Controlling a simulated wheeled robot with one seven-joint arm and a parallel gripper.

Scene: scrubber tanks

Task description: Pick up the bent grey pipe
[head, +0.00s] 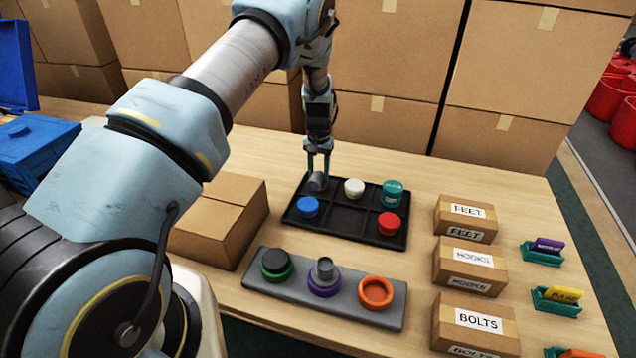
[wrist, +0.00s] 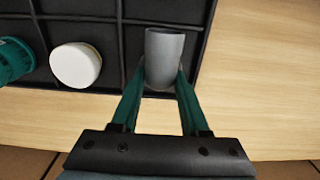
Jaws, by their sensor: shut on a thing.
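The bent grey pipe (head: 317,181) is in the back left compartment of the black tray (head: 345,232). In the wrist view the grey pipe (wrist: 164,55) stands between the two green fingers, with its open end facing the camera. My gripper (head: 318,170) points down at it from above. In the wrist view my gripper (wrist: 161,80) is shut on the pipe, a finger on each side. I cannot tell whether the pipe still touches the tray floor.
The tray also holds a white cap (head: 354,188), a teal jar (head: 393,193), a blue cap (head: 308,207) and a red cap (head: 389,223). A grey holder (head: 345,305) with three round parts lies in front. Labelled boxes (head: 466,219) stand right; a plain carton (head: 215,225) stands left.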

